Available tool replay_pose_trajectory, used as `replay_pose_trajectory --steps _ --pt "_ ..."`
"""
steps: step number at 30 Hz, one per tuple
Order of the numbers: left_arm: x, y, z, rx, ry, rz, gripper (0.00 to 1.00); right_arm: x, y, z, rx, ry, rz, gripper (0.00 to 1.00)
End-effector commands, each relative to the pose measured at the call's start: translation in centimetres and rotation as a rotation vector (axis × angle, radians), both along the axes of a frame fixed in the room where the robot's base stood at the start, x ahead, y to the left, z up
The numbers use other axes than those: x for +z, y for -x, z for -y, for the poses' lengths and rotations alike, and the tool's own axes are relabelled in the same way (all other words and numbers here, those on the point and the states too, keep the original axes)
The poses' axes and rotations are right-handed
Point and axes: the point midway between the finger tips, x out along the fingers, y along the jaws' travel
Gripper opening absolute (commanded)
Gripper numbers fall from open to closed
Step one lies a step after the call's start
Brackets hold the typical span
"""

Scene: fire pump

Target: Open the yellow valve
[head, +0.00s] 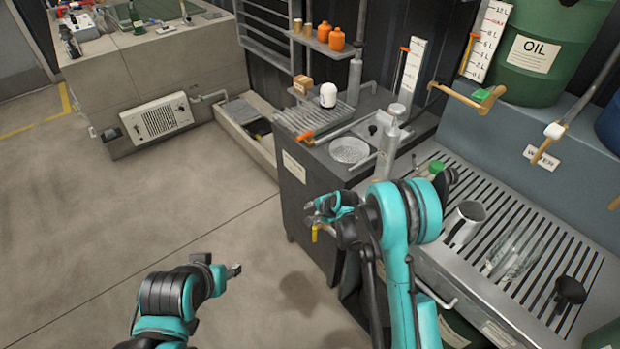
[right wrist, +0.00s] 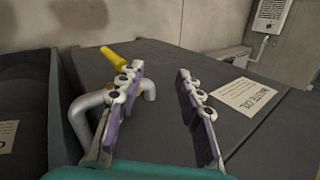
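The yellow valve handle (right wrist: 112,58) sits on a bent grey pipe (right wrist: 150,90) in front of the dark cabinet. In the head view a small part of the yellow handle (head: 314,233) shows just below my right gripper (head: 312,207). In the right wrist view my right gripper (right wrist: 160,72) is open with nothing between its fingers. The handle lies just beyond the left finger, which partly covers the pipe and valve body. My left gripper (head: 234,271) is low over the floor, away from the valve; its finger opening is not clear.
The dark cabinet (head: 292,205) has a "waste oil" label (right wrist: 244,95) and a round grate on top. A slatted drain counter (head: 520,235) with a metal mug (head: 464,222) and a black funnel (head: 568,291) is at right. The floor at left is clear.

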Motion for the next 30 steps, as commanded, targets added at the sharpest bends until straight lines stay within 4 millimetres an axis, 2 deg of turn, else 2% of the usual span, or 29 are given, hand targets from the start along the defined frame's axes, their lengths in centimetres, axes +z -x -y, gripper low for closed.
replay_pose_trajectory --steps 5,7,11,14,20,24,30 --pt "0.0 0.0 0.0 0.000 0.000 0.000 0.48 0.2 0.0 0.1 0.002 0.002 0.001 0.36" --pt "0.0 0.0 0.0 0.000 0.000 0.000 0.48 1.0 0.2 0.3 0.011 0.013 0.007 0.36" --pt "0.0 0.0 0.0 0.000 0.000 0.000 0.48 4.5 1.0 1.2 0.058 0.065 0.037 0.36" --pt "0.0 0.0 0.0 0.000 0.000 0.000 0.48 8.2 2.4 2.3 0.115 0.127 0.070 0.36" --pt "0.0 0.0 0.0 0.000 0.000 0.000 0.48 15.7 6.8 4.9 0.253 0.280 0.139 0.36" --pt "0.0 0.0 0.0 0.000 0.000 0.000 0.48 20.1 11.1 6.8 0.359 0.396 0.185 0.36" --pt "0.0 0.0 0.0 0.000 0.000 0.000 0.48 24.2 18.2 9.3 0.515 0.562 0.236 0.36"
